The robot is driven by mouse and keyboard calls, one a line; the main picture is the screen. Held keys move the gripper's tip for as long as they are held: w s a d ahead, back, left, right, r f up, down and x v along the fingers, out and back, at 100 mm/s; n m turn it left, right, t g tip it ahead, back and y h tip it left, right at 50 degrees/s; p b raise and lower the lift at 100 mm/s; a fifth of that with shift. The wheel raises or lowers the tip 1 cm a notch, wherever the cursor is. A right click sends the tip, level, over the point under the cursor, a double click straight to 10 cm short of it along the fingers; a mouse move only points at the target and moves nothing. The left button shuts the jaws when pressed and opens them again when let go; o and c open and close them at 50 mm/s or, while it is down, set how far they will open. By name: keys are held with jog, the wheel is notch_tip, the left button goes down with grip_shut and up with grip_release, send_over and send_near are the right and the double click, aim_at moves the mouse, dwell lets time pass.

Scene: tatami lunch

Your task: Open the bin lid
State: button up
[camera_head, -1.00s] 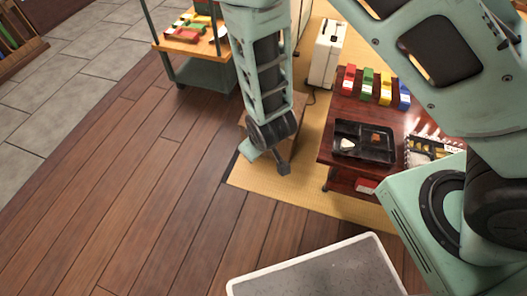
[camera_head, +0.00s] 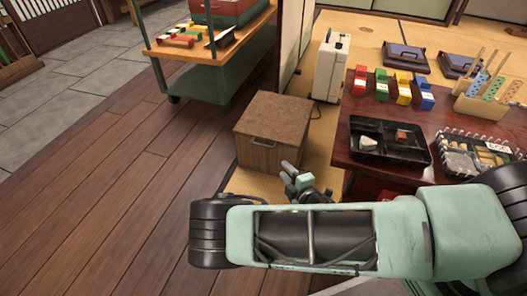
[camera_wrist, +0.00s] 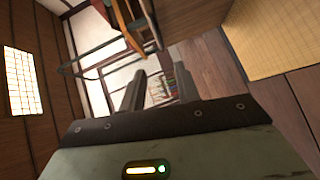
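The bin looks to be the wooden box (camera_head: 258,155) on the floor between the trolley and the low table. Its flat brown lid (camera_head: 275,114) lies shut on top, and a small metal handle (camera_head: 263,143) is on the front face. My gripper (camera_head: 292,174) is in front of the box's lower right side in the head view, apart from the handle as far as I can tell. In the wrist view my gripper's two fingers (camera_wrist: 160,90) stand apart with nothing between them. The bin does not show clearly in the wrist view.
A dark red table (camera_head: 345,150) with a black tray (camera_head: 390,141) and coloured blocks stands right of the box. A white case (camera_head: 331,65) stands behind it. A green trolley (camera_head: 210,82) is at the back left. The wooden floor (camera_head: 110,190) on the left is clear.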

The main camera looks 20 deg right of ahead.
aim_at(264, 146)
jog(key=b+x, duration=0.7)
jog(key=x, duration=0.9)
jog(key=shift+w+b, duration=0.25)
jog(key=shift+b, duration=0.1)
grip_shut()
